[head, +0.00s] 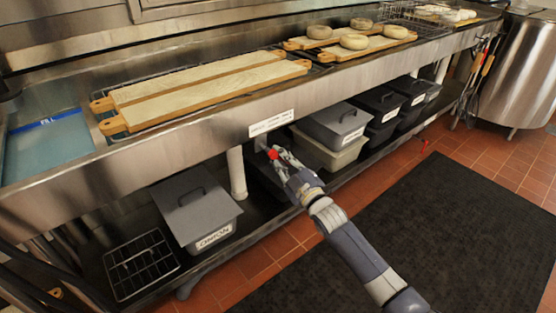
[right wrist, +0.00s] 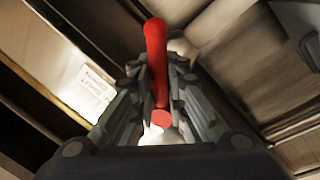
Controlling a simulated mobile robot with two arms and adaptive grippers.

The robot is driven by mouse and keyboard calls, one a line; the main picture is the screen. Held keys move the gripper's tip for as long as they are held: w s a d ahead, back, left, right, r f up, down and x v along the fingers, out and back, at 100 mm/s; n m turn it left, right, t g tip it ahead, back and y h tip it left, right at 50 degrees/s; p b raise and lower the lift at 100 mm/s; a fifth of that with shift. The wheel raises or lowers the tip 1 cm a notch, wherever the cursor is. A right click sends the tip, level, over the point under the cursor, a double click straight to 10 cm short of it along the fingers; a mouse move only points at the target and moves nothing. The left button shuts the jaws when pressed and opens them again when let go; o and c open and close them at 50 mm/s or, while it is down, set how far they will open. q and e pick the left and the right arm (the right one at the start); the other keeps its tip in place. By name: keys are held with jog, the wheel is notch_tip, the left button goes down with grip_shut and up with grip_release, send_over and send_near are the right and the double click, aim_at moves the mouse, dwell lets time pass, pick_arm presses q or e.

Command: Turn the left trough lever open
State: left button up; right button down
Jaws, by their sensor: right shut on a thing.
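The red lever (head: 272,154) is under the front edge of the steel trough (head: 215,137), just below a white label and beside a white drain pipe. My right gripper (head: 280,162) reaches in from the lower right and is shut on this lever. In the right wrist view, the red lever handle (right wrist: 157,60) runs up between the fingers of my right gripper (right wrist: 155,85), with its rounded end sticking out above them. The lever's pivot is hard to make out. My left gripper is not in view.
A grey lidded bin (head: 200,215) and a wire rack (head: 141,264) sit on the lower shelf to the left. More lidded bins (head: 335,125) stand close to the right. Long boards (head: 205,88) lie on top. A small red piece (head: 424,143) shows farther right. A black mat (head: 430,235) covers the floor.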

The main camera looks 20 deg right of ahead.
jog(key=n, duration=0.1)
jog(key=n+y, duration=0.1)
jog(key=n, duration=0.3)
jog(key=shift+w+d+r+y, duration=0.1)
jog(key=shift+d+r+y, duration=0.2)
jog(key=shift+r, duration=0.1)
jog(key=shift+r+n, duration=0.1)
jog(key=shift+n, duration=0.7)
jog(key=shift+d+r+n+y, duration=0.1)
jog(key=shift+r+n+y, duration=0.2)
jog(key=shift+n, duration=0.5)
jog(key=shift+r+n+y, duration=0.1)
jog(key=shift+n+y, duration=0.3)
jog(key=shift+n, duration=0.4)
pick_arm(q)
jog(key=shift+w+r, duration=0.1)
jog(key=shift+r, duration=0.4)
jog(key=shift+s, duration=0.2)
pick_arm(e)
jog(key=shift+r+n, duration=0.1)
jog(key=shift+n, duration=0.2)
jog(key=c, duration=1.7)
grip_release()
jog(key=shift+o, duration=0.5)
jog(key=shift+r, duration=0.15)
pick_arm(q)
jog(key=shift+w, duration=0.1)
